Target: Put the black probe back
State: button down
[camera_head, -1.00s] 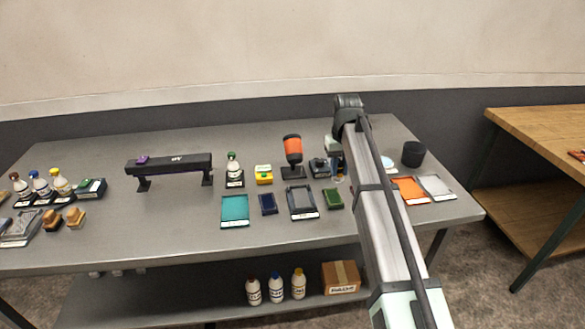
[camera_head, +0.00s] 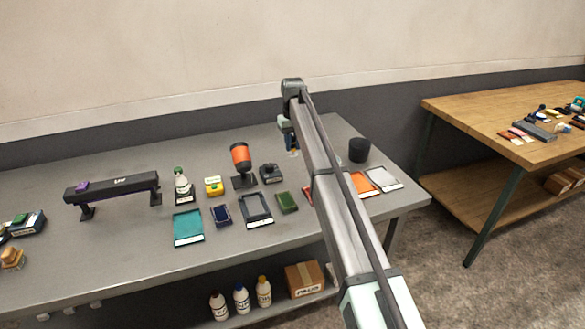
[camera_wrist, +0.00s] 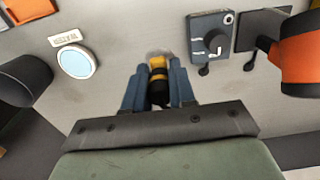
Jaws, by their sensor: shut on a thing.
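My gripper (camera_head: 291,145) is raised above the back right of the grey table. In the wrist view its blue fingers (camera_wrist: 158,90) are shut on the black probe (camera_wrist: 157,88), a short dark piece with a yellow band and yellow end. Most of the probe is hidden between the fingers, and in the head view it is too small to make out clearly. A dark meter with a dial (camera_wrist: 211,42) lies on the table, to the right of the fingers in the wrist view. The meter also shows in the head view (camera_head: 271,174), left of my gripper.
An orange-and-black tool on a stand (camera_head: 241,157) is left of the meter. A black cup (camera_head: 359,149) stands right of my arm. A pale blue disc (camera_wrist: 77,62) lies beside a small label. Trays, pads and bottles cover the table's middle; a wooden table (camera_head: 500,105) stands right.

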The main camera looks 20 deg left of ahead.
aim_at(293, 138)
jog(key=shift+f, duration=4.25)
jog(key=shift+f, duration=0.1)
jog(key=c, duration=0.9)
grip_release()
jog(key=shift+c, duration=0.2)
notch_tip(293, 138, up, 12)
jog(key=shift+r, duration=0.15)
